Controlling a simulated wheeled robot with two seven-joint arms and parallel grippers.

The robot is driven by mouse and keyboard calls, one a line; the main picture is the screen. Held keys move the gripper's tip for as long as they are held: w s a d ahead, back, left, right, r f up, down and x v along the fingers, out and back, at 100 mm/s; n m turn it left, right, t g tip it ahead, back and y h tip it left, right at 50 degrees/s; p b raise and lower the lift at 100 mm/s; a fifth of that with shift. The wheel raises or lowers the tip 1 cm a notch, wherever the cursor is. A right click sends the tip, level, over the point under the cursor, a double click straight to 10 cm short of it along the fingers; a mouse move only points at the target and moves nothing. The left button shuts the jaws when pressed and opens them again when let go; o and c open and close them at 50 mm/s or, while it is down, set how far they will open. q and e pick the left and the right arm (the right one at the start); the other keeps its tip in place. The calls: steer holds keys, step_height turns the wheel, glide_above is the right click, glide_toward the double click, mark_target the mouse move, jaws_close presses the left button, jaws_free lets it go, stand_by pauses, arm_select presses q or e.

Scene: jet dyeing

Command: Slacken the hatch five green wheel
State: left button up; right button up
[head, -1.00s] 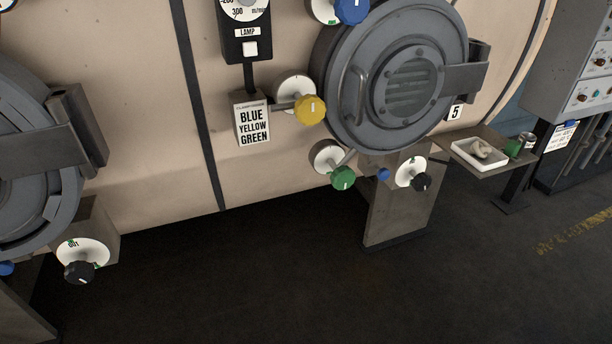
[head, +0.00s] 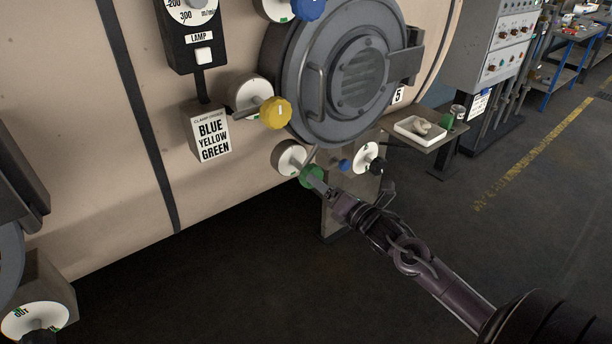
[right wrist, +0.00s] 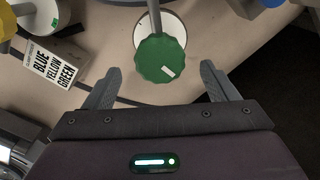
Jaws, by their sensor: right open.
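The round hatch marked 5 (head: 340,70) is on the beige vessel. Its green wheel (head: 312,176) is at the hatch's lower left, in front of a white dial (head: 290,157). In the right wrist view the green wheel (right wrist: 161,60) shows whole, with a white mark on its face. My right gripper (head: 322,186) is at the wheel, which it partly hides in the head view. In the right wrist view its fingers (right wrist: 160,85) are spread wide, one to each side and just short of the wheel, with nothing between them. My left gripper is out of view.
A yellow wheel (head: 275,112) and a blue wheel (head: 306,8) sit on the same hatch. A sign (head: 211,134) reads BLUE YELLOW GREEN. A shelf with a white tray (head: 419,130) stands to the right. The dark floor below is clear.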

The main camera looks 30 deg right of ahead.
mark_target(304, 170)
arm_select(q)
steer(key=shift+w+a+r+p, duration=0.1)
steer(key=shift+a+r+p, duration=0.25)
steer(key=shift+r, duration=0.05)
arm_select(e)
steer(key=shift+w+a, duration=0.15)
steer(key=shift+w, duration=1.3)
steer(key=shift+w+a, duration=0.15)
steer(key=shift+w, duration=1.3)
steer(key=c, duration=1)
